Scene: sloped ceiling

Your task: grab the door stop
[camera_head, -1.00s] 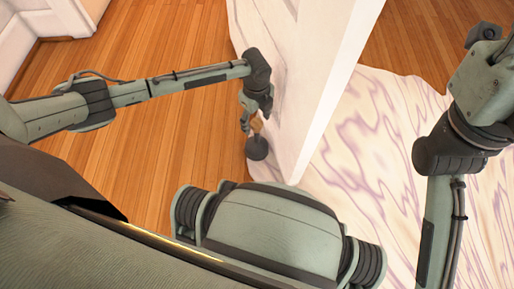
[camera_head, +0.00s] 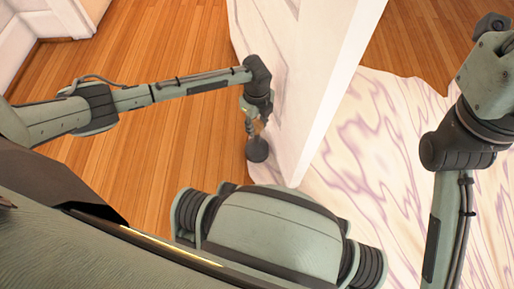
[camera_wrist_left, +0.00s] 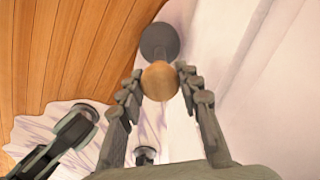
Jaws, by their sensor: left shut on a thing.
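The door stop has a tan wooden round top and a dark grey round base. In the head view its base (camera_head: 257,149) stands at the foot of the white door, near the picture's middle. In the left wrist view its wooden top (camera_wrist_left: 160,80) sits between the two finger rows of my left gripper (camera_wrist_left: 159,87), with the grey base (camera_wrist_left: 160,42) beyond. My left gripper (camera_head: 254,127) points down and is shut on the wooden top, which it partly hides in the head view. My right gripper is not in view; only part of that arm shows at the right.
The white door (camera_head: 318,90) stands on edge just right of my left gripper. Wooden floor (camera_head: 175,130) lies open to the left. A marbled white and purple floor area (camera_head: 385,150) lies right of the door.

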